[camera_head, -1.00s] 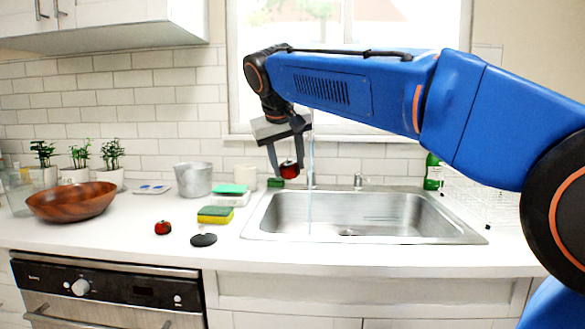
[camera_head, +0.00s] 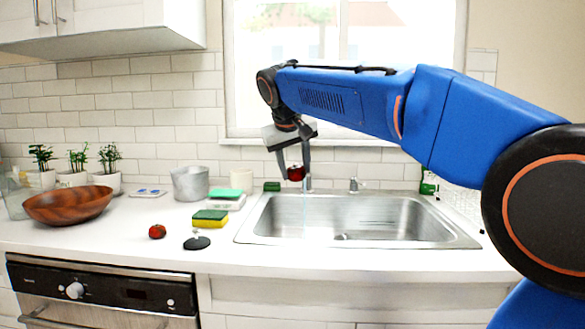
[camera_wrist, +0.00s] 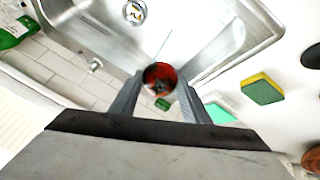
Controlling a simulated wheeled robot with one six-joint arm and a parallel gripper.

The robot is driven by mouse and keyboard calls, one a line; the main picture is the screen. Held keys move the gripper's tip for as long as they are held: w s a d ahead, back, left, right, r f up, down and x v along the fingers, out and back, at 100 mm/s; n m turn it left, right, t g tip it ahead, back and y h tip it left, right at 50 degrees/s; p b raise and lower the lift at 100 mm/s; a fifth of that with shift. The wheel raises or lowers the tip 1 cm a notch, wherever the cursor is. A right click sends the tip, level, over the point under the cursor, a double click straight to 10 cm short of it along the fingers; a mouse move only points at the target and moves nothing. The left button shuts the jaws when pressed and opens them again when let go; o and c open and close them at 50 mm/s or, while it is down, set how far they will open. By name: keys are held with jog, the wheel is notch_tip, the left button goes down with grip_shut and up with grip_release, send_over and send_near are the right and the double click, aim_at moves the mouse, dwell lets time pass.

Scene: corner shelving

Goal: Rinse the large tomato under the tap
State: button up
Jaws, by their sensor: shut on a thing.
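My gripper (camera_head: 293,174) is shut on a red tomato (camera_head: 296,173), held above the back left part of the steel sink (camera_head: 400,238). In the wrist view the tomato (camera_wrist: 159,77) sits between both fingertips. A thin, faint water stream (camera_head: 305,218) falls into the basin just below and right of the tomato. I cannot tell whether the water touches it. The tap's base (camera_head: 307,184) shows behind the gripper; its spout is hidden. A tap handle (camera_head: 354,185) stands to the right. Another red tomato (camera_head: 157,231) lies on the counter.
A green bottle (camera_head: 429,186) stands right of the sink, partly behind my arm. The basin is empty apart from water.

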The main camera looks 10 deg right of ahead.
jog(key=w+d+f, duration=0.1)
jog(key=w+d, duration=0.3)
jog(key=w, duration=0.3)
jog(key=shift+d+f, duration=0.25)
jog(key=shift+f, duration=0.1)
jog(key=shift+w, duration=0.1)
jog(key=shift+d, duration=0.1)
dwell(0.7)
jog(key=shift+s+d, duration=0.35)
jog(key=shift+d, duration=0.1)
jog(key=shift+w+a, duration=0.1)
jog(key=shift+a, duration=0.05)
jog(key=shift+w+a, duration=0.25)
jog(key=shift+a, duration=0.1)
jog(key=shift+s+a, duration=0.1)
jog(key=shift+s+a, duration=0.7)
jog(key=shift+s, duration=0.4)
jog(key=shift+s+a, duration=0.65)
jog(key=shift+s, duration=0.45)
jog(key=shift+s+a, duration=0.7)
jog(key=shift+s, duration=0.4)
